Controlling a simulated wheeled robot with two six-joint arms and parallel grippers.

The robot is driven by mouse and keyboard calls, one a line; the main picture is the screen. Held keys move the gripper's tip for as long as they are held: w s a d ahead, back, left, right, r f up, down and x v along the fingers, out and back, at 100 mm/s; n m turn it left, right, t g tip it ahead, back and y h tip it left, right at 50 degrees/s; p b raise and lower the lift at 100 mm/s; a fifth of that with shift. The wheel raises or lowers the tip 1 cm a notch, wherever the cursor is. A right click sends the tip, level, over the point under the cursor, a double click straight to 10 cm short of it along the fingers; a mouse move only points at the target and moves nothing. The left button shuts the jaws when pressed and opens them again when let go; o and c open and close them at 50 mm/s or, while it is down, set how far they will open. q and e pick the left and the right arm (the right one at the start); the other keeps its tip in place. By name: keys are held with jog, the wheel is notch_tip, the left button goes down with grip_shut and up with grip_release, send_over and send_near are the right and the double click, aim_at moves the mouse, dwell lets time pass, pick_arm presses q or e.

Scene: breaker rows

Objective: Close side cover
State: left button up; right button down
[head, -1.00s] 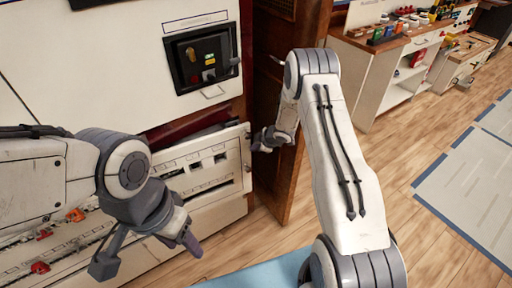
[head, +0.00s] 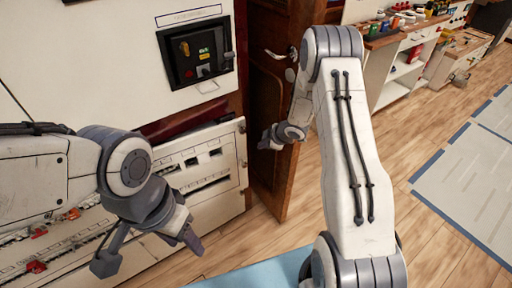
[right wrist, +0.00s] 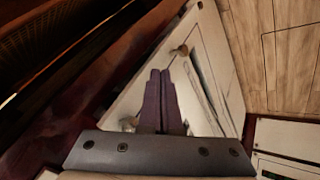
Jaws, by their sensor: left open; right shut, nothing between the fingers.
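A white slotted panel (head: 208,158), which looks like the side cover, stands tilted out from the low cabinet. A dark red gap shows behind its top edge. In the right wrist view a white panel with round knobs (right wrist: 212,62) lies beyond the fingers; I cannot tell for sure that it is the same one. My right gripper (head: 268,140) is just right of the panel's right edge, apart from it in the head view. Its fingers (right wrist: 164,75) are together and empty. My left gripper (head: 148,254) is open and empty, in front of the panel's lower left.
A black switch box (head: 197,52) sits on the white cabinet front above. A brown wooden door (head: 268,100) stands behind my right gripper. Breaker rows with red parts (head: 38,266) run at lower left. Wooden floor (head: 400,140) is clear on the right, before a workbench (head: 395,62).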

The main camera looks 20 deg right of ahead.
jog(key=w+v, duration=0.1)
jog(key=v, duration=0.5)
jog(key=m+t+y+b, duration=0.3)
jog(key=m+y+b, duration=0.1)
jog(key=b, duration=0.5)
send_near(237, 148)
jog(key=s+a+f, duration=0.2)
jog(key=s+a, duration=0.3)
jog(key=s, duration=0.1)
jog(key=s+d+f+m+t+h+b, duration=0.35)
jog(key=m+t+b, duration=0.45)
jog(key=b, duration=0.3)
jog(key=shift+h, duration=0.25)
jog(key=w+a+b, duration=0.1)
jog(key=w+b, duration=0.2)
jog(key=w, duration=0.1)
jog(key=w+a+b, duration=0.1)
jog(key=w+b, duration=0.2)
jog(key=w, duration=0.2)
jog(key=w+a+b, duration=0.1)
jog(key=w+b, duration=0.2)
jog(key=w, duration=0.1)
jog(key=shift+w+a+r+b, duration=0.15)
jog(key=shift+r+b, duration=0.2)
jog(key=shift+r, duration=0.05)
